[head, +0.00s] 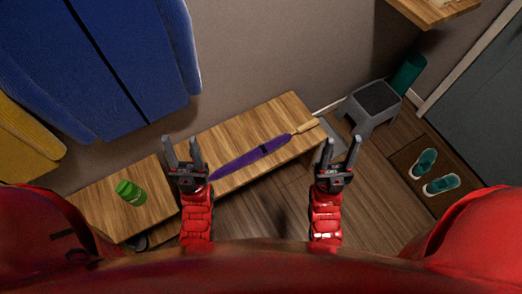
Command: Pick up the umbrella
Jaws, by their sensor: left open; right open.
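A purple umbrella (248,160) with a dark band around its middle and a light wooden handle (306,126) lies across the wooden bench (285,105). Its handle points up and right, and its tip points down and left. My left gripper (182,153) is open and empty, left of the umbrella's tip, which ends close beside it in the picture. My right gripper (339,155) is open and empty, right of the bench and below the handle in the picture. Neither gripper touches the handle.
A green jar (130,192) sits on the lower left wooden surface. Blue (100,50) and yellow (38,130) coats hang at upper left. A grey step stool (372,106) and a teal bin (408,73) stand right.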

